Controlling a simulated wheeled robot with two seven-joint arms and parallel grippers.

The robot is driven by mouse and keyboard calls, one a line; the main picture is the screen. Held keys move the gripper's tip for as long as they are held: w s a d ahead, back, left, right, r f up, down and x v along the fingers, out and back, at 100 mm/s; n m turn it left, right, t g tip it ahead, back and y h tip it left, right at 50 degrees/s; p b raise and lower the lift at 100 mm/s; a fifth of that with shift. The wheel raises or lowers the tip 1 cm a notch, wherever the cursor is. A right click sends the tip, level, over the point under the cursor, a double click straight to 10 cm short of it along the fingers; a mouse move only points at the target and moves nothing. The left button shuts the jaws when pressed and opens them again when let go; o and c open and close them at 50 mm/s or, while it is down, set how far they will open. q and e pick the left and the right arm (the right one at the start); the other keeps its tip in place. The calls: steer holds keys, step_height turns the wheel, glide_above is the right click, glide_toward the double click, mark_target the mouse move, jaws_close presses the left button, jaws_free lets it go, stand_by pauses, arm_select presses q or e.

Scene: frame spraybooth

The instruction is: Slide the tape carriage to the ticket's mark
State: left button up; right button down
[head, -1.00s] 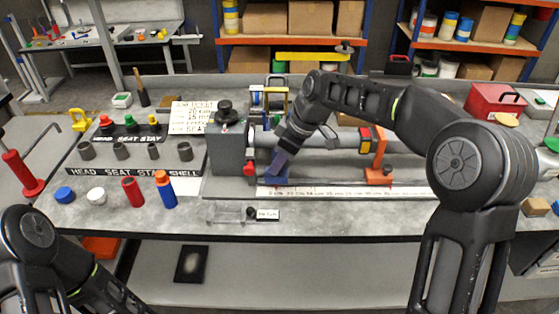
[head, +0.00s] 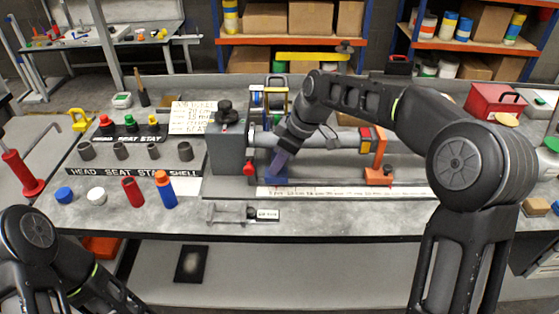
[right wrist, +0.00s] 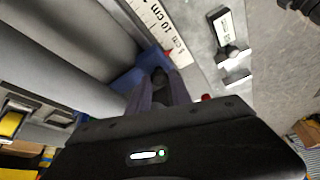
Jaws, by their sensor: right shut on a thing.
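The blue tape carriage (head: 273,181) sits near the left end of the white ruler strip (head: 345,192), close to the grey end block. My right gripper (head: 279,168) reaches down onto it. In the right wrist view the blue carriage (right wrist: 127,78) lies just beyond my right gripper (right wrist: 160,86), whose fingers are shut on a dark knob of the carriage. The ruler (right wrist: 160,28) runs beside it, with 10 cm legible. The job ticket (head: 193,117) stands behind the bench parts; 20 cm seems to be on it, the rest is unclear. My left gripper is out of view.
A grey pipe (head: 345,137) runs along behind the ruler. An orange stand (head: 379,173) holds its right end. The grey end block (head: 229,150) with a red knob is left of the carriage. A clear gauge (head: 228,212) lies in front. The strip right of the carriage looks clear.

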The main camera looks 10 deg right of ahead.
steer(key=shift+d, duration=0.1)
steer(key=shift+d, duration=0.25)
steer(key=s+d, duration=0.1)
steer(key=d, duration=0.3)
steer(key=s+d+b, duration=0.1)
steer(key=d, duration=0.4)
steer(key=s+d+b, duration=0.1)
steer(key=d, duration=0.4)
steer(key=shift+s, duration=0.35)
steer(key=c, duration=1.2)
jaws_free()
steer(key=shift+a, duration=0.1)
steer(key=shift+o, duration=0.2)
